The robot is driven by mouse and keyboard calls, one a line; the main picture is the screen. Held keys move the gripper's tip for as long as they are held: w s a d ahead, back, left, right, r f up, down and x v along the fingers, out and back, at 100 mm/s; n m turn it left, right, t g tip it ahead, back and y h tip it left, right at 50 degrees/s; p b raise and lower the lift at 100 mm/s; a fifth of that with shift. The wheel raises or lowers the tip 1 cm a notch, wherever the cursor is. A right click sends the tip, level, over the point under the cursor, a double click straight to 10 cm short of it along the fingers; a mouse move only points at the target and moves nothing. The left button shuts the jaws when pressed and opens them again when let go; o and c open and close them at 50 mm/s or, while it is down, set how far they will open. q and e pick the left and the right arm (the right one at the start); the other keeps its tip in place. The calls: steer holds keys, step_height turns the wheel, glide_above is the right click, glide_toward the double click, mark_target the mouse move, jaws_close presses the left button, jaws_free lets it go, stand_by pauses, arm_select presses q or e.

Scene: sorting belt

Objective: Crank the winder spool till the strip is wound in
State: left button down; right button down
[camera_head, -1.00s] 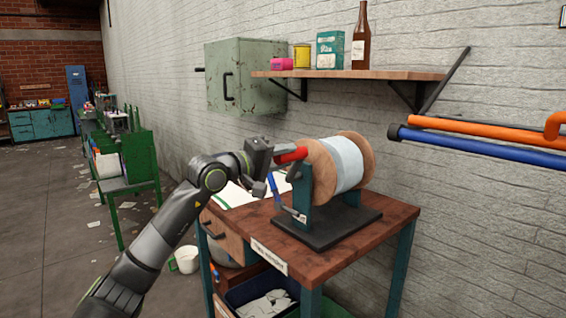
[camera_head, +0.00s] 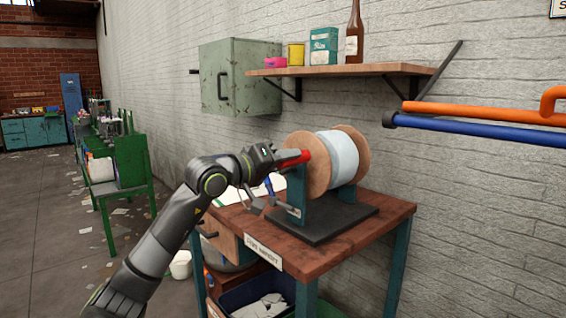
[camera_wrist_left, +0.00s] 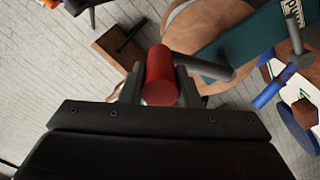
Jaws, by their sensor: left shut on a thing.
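The winder spool (camera_head: 343,157) has wooden end discs and a pale strip wound around its middle. It stands on a dark base plate (camera_head: 325,222) on a wooden work table (camera_head: 272,236). My left gripper (camera_head: 284,160) is at the spool's left side, shut on the red crank handle (camera_head: 297,155). In the left wrist view the red handle (camera_wrist_left: 161,76) sits between the fingers, with a grey crank arm (camera_wrist_left: 205,67) beside it. A blue lever (camera_head: 269,187) is below the gripper. My right gripper is not in view.
A wall shelf (camera_head: 345,70) with a bottle and tins hangs above the spool. A green metal cabinet (camera_head: 238,78) is behind, and orange and blue pipes (camera_head: 480,128) run along the wall at right.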

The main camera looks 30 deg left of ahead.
arm_select(q)
steer(key=shift+d+f+m, duration=0.2)
steer(key=shift+f+m, duration=0.1)
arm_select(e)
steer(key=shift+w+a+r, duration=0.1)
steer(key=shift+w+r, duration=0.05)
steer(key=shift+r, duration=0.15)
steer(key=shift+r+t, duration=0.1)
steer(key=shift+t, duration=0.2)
arm_select(q)
steer(key=c, duration=1.1)
jaws_free()
steer(key=shift+s+b, duration=0.15)
steer(key=shift+b, duration=0.15)
